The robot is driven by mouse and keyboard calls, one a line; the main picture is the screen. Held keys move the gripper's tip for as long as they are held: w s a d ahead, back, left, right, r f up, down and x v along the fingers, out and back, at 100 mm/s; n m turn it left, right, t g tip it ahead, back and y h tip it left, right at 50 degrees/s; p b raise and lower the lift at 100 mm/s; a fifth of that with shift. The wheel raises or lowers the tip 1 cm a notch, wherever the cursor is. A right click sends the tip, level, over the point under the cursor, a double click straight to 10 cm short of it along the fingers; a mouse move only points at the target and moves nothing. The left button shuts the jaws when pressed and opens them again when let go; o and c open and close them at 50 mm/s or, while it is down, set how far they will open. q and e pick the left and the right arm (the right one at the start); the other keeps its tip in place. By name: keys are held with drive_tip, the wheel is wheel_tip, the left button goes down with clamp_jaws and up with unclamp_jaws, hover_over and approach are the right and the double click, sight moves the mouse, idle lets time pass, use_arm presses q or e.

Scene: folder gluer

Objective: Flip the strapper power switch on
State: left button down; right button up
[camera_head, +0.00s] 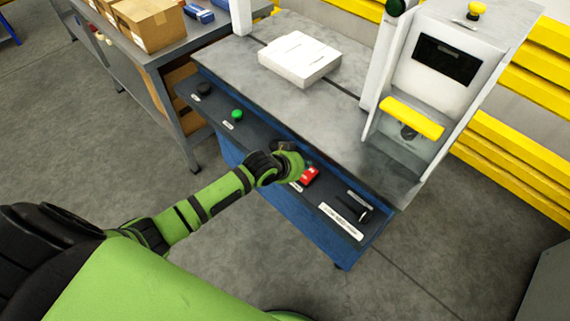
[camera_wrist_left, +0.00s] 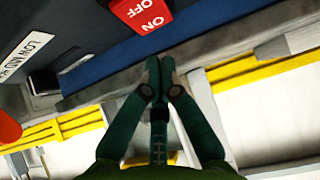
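The strapper power switch is a red rocker marked ON and OFF (camera_head: 309,176) on the dark front panel of the blue strapper. In the left wrist view the red switch (camera_wrist_left: 142,12) is at the top edge, partly cut off. My left gripper (camera_head: 304,164) is at the panel, right beside the switch. In the wrist view its fingertips (camera_wrist_left: 159,66) are together with nothing between them, pointing toward the panel just below the switch in the picture. I cannot tell whether they touch the panel. My right gripper is not in view.
The panel also has a green button (camera_head: 237,114), a black knob (camera_head: 204,88) and a white label (camera_head: 341,221). A white flat stack (camera_head: 299,59) lies on the strapper table (camera_head: 340,112). Cardboard boxes (camera_head: 150,25) stand on a bench at the upper left. Floor at left is clear.

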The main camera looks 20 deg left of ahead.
use_arm(q)
drive_tip(key=s+f+b+v, duration=0.1)
drive_tip(key=v, duration=0.8)
drive_tip(key=shift+s+a+r, duration=0.15)
drive_tip(key=shift+a, duration=0.1)
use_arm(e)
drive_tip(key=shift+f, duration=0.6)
use_arm(q)
drive_tip(key=t+b, duration=0.1)
drive_tip(key=t, duration=0.1)
hover_over(306, 173)
drive_tip(key=s, duration=0.1)
drive_tip(key=shift+h, duration=0.3)
drive_tip(key=f, duration=0.4)
drive_tip(key=shift+a+f, duration=0.2)
drive_tip(key=shift+f, duration=0.1)
drive_tip(key=f, duration=0.1)
drive_tip(key=w+f, duration=0.1)
drive_tip(key=f, duration=0.1)
drive_tip(key=shift+d+f, duration=0.1)
drive_tip(key=shift+d, duration=0.05)
drive_tip(key=shift+f, duration=0.6)
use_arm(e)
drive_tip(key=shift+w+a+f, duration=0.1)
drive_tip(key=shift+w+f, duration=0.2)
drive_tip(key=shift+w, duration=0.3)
